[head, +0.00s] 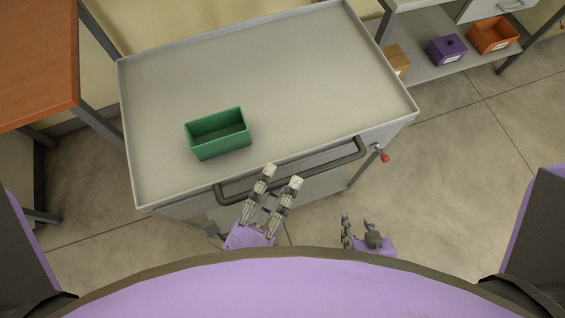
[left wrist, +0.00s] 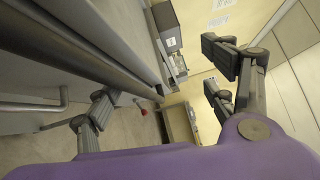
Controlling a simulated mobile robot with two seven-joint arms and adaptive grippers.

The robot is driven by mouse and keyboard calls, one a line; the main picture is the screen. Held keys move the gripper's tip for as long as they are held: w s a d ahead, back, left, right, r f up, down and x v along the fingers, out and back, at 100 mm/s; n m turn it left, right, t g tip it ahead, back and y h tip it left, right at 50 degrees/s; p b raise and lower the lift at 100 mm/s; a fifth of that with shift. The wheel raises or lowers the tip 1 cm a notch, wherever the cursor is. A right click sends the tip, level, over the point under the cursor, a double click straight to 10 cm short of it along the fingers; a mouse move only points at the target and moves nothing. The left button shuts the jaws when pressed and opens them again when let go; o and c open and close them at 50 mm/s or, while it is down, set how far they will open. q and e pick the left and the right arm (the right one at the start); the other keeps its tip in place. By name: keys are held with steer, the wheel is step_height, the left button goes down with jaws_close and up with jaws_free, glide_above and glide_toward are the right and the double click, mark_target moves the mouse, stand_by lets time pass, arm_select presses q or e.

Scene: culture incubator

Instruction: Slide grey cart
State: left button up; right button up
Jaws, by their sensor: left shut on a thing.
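The grey cart (head: 290,75) stands in front of me in the head view, its flat tray top slightly turned. A dark handle bar (head: 330,160) runs along its near side; it also shows in the left wrist view (left wrist: 115,60). My left gripper (head: 283,176) is at the middle of this handle, its fingers over the bar, and it is shut on the handle. The exact contact is hard to see. My right gripper (head: 358,221) is lower and further right, apart from the cart, with its fingers spread and nothing between them.
A green open box (head: 220,150) sits on the cart top, left of centre. A wooden table (head: 40,60) stands close at the left. A shelf (head: 440,70) with a purple box (head: 446,49) and an orange box (head: 493,36) is at the upper right. Floor at the right is clear.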

arm_select(q)
steer(key=shift+s+a+r+t, duration=0.2)
steer(key=shift+s+r, duration=0.15)
steer(key=shift+s, duration=0.15)
steer(key=shift+s+a+r+t, duration=0.15)
steer(key=shift+s+r, duration=0.15)
steer(key=shift+s, duration=0.15)
steer(key=shift+c, duration=0.5)
steer(key=shift+s, duration=0.25)
steer(key=c, duration=0.5)
steer(key=shift+w+a+f, duration=0.1)
steer(key=shift+f, duration=0.1)
